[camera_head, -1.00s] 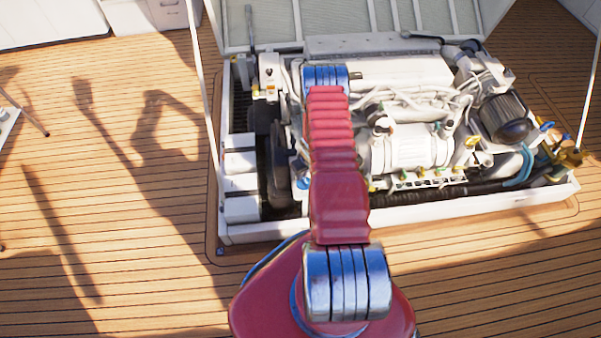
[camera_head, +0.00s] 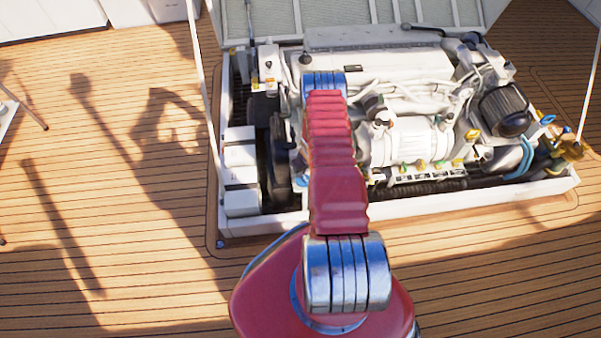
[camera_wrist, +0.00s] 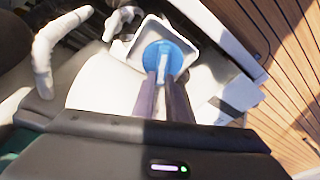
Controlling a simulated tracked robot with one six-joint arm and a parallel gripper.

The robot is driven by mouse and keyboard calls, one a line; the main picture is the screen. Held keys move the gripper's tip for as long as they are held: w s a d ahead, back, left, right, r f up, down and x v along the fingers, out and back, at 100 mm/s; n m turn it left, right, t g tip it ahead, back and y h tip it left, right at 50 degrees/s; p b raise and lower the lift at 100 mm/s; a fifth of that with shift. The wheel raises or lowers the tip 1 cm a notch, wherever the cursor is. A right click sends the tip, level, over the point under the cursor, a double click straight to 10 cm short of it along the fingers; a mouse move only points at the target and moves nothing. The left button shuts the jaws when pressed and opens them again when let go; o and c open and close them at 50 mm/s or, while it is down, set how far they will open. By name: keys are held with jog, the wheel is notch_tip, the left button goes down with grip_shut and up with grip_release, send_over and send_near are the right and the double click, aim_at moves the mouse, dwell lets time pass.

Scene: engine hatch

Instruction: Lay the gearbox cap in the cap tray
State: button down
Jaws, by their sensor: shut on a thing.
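The gearbox cap (camera_wrist: 155,53) is a blue round disc with a pale raised bar across it, seen in the wrist view. My gripper (camera_wrist: 162,78) is shut on that bar, its two dark fingers close together. A white square tray (camera_wrist: 188,41) with a raised rim shows behind and around the cap; I take it as the cap tray. I cannot tell whether the cap touches its floor. In the head view my own arm hides the gripper, cap and tray.
The open hatch holds a white engine (camera_head: 405,145) with pipes and hoses. White boxes (camera_head: 240,158) stand along its left side. Pale pipework (camera_wrist: 45,50) lies close on the left in the wrist view. The wooden deck (camera_head: 110,240) is clear in front and to the left.

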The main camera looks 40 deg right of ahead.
jog(key=shift+f, duration=0.3)
dwell(0.4)
jog(key=c, duration=1.7)
grip_release()
jog(key=shift+v, duration=6.85)
